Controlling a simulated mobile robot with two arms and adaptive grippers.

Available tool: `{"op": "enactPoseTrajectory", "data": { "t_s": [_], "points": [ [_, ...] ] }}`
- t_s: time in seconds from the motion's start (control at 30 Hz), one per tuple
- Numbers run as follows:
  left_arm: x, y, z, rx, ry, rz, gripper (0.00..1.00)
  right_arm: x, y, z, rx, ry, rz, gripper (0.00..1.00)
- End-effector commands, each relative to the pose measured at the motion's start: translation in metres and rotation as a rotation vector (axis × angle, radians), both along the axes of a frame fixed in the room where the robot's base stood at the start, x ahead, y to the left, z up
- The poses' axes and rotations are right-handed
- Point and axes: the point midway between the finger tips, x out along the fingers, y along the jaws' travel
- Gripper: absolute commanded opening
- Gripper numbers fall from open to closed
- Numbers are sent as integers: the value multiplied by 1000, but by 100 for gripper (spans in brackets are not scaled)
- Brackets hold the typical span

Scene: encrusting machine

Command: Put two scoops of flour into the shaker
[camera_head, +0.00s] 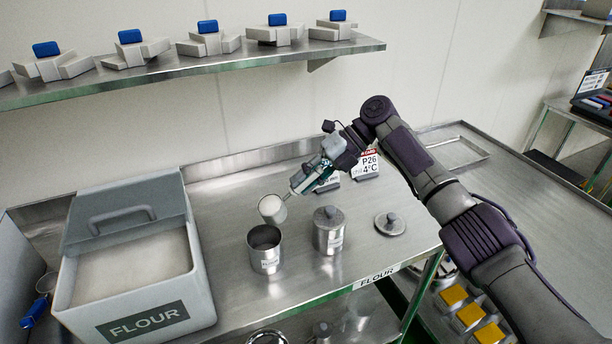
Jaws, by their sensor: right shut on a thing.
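My right gripper (300,184) is shut on the handle of a small metal scoop (272,211). The scoop's cup has white flour showing at its top. The scoop hangs just above and behind the open metal shaker (264,258), which stands upright on the steel table. The shaker's inside looks dark, and I cannot tell whether it holds flour. The grey flour bin (200,260) stands open at the left, with pale flour (135,268) inside and its lid pushed to the back. My left gripper is not in view.
A lidded metal canister (328,238) stands right of the shaker. A loose round lid (390,224) lies farther right. Sign cards (366,165) stand behind. A wall shelf (190,70) with several grey, blue-topped items runs above. The table (235,310) is clear between bin and shaker.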

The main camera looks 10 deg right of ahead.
Motion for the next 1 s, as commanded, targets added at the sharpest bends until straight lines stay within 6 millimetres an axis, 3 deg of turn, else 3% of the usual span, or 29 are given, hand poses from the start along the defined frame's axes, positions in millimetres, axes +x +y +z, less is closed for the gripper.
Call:
{"op": "enactPoseTrajectory", "data": {
  "t_s": [1.0],
  "points": [
    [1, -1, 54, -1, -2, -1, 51, -11, 10, 15, -142, -152, 1, 0]
  ]
}}
